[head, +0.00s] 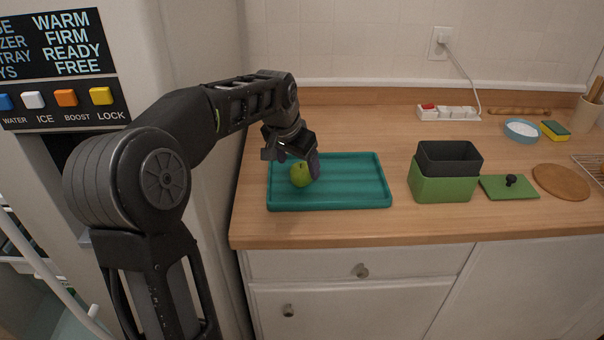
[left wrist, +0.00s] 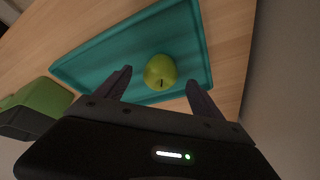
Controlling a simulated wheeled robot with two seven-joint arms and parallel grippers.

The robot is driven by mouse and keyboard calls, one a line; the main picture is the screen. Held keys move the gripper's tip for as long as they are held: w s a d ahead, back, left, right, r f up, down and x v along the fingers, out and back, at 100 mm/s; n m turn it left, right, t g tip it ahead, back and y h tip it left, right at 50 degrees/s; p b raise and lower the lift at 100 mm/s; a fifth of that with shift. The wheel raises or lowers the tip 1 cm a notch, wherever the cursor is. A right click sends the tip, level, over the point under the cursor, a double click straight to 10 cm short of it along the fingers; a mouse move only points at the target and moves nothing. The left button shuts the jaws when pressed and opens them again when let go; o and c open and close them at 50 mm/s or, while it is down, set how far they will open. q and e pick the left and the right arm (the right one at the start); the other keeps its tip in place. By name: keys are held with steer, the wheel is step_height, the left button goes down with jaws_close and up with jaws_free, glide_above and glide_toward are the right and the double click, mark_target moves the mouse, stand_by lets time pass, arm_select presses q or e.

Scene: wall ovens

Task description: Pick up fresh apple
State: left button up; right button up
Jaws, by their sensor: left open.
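A green apple (head: 300,176) sits on the left part of a teal tray (head: 350,180) on the wooden counter. My left gripper (head: 299,161) is just above and around the apple in the head view, reaching down with its fingers. In the left wrist view the apple (left wrist: 160,71) lies ahead of and between the two spread fingers of the left gripper (left wrist: 160,85), with gaps on both sides. The left gripper is open and holds nothing. The right gripper is not in view.
A green box with a dark bin (head: 448,160) stands right of the tray, with a green lid (head: 509,187) and a round wooden board (head: 562,181) beside it. A power strip (head: 447,113) is behind. A fridge (head: 180,30) stands at the left.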

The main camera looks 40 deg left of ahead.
mark_target(299, 168)
arm_select(q)
steer(key=shift+f, duration=0.15)
steer(key=p+x, duration=0.1)
steer(key=x, duration=0.4)
steer(key=shift+w+a, duration=0.1)
steer(key=shift+w, duration=0.05)
steer(key=shift+c, duration=0.5)
steer(key=c, duration=1.5)
step_height(299, 168, up, 10)
steer(key=shift+r, duration=0.1)
stand_by(0.5)
